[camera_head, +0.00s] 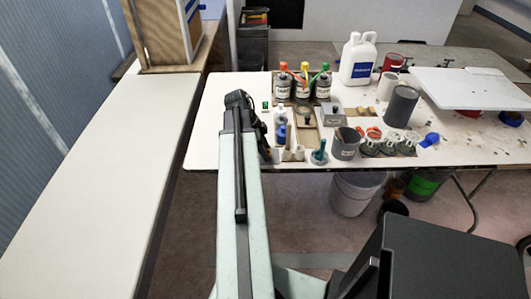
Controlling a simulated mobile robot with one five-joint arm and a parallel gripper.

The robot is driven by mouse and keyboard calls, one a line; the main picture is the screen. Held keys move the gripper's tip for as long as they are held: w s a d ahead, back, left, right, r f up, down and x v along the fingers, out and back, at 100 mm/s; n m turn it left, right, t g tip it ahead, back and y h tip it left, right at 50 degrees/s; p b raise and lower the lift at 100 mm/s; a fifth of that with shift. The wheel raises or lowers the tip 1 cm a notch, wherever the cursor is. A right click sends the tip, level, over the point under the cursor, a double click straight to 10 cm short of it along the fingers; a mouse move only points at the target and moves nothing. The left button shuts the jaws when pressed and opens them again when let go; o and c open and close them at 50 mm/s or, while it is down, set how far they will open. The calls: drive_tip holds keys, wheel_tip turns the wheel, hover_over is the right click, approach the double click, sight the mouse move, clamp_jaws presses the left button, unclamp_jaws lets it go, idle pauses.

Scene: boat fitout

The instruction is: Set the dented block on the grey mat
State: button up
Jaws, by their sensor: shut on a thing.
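My arm reaches forward over the left end of the white worktable. Its dark end, with my gripper (262,138), is mostly hidden behind my own pale arm link. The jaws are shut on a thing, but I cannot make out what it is. A grey mat (343,117) appears as a small grey square near the table's middle, right of my gripper, with a small dark item on it. I cannot pick out the dented block for sure; a small dark block (306,116) stands on a brown patch between them.
A grey cup (346,145) and several dark round parts (390,146) are along the front edge. A white jug (358,58), a dark can (401,106) and a white board (470,88) stand right. A long pale counter (110,165) runs left.

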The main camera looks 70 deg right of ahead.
drive_tip(key=shift+f, duration=0.1)
drive_tip(key=o, duration=1.3)
drive_tip(key=shift+r+p, duration=0.3)
drive_tip(key=shift+r, duration=0.2)
drive_tip(key=p+v, duration=1)
drive_tip(key=v, duration=0.1)
drive_tip(key=shift+w+a+r, duration=0.1)
drive_tip(key=shift+w+r, duration=0.05)
drive_tip(key=shift+w, duration=0.05)
